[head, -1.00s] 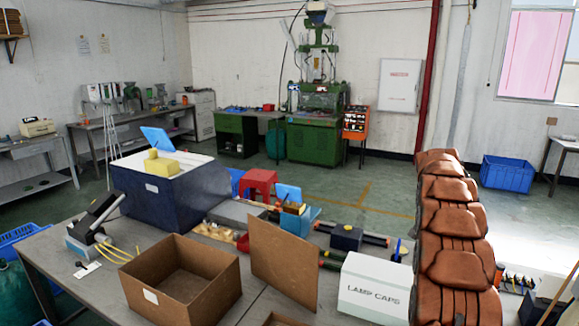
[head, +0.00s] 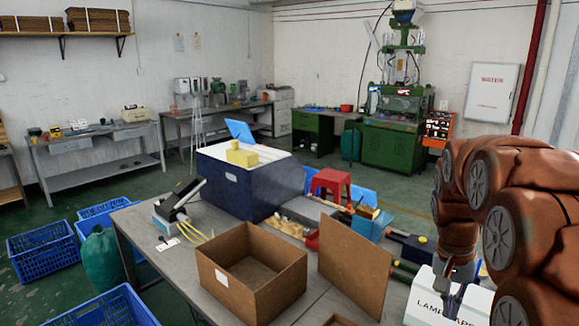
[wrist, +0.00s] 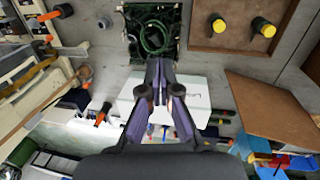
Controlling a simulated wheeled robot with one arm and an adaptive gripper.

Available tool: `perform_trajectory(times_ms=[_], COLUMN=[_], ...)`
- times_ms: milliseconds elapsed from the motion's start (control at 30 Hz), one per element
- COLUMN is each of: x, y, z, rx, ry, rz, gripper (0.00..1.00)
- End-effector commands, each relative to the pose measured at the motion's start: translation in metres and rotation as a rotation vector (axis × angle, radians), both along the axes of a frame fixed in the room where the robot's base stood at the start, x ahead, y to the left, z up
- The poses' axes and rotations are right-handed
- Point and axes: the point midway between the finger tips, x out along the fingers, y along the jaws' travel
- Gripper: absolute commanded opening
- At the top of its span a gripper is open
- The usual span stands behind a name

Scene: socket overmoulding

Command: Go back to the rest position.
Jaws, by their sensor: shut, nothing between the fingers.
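My gripper (head: 453,304) is at the lower right of the head view, in front of the white box marked LAMP CAPS (head: 425,300) and hiding part of its lettering. In the wrist view my gripper (wrist: 159,66) points down over the table with its two dark fingers close together and nothing between them. The white box (wrist: 198,92) lies behind the fingers there. My brown padded arm is bent at the right of the head view.
An open cardboard box (head: 222,279) and an upright brown board (head: 352,268) stand on the grey table (head: 150,240). In the wrist view, a tray (wrist: 222,42) holds yellow-capped parts beside green wiring (wrist: 152,38). Blue crates (head: 42,252) stand left.

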Motion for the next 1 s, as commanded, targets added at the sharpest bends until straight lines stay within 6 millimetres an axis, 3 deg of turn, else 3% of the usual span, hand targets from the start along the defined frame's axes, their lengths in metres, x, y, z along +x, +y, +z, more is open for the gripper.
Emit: perform_trajectory(times_ms=[200, 500, 800, 1000], x=[-0.045, -0.115, -0.19, -0.22], y=[0.056, 0.117, 0.161, 0.171], z=[-0.003, -0.019, -0.044, -0.057], rx=[0.047, 0.113, 0.175, 0.197], ry=[0.014, 0.034, 0.056, 0.065], rz=[0.174, 0.411, 0.636, 0.725], gripper=[0.0, 0.0, 0.0, 0.0])
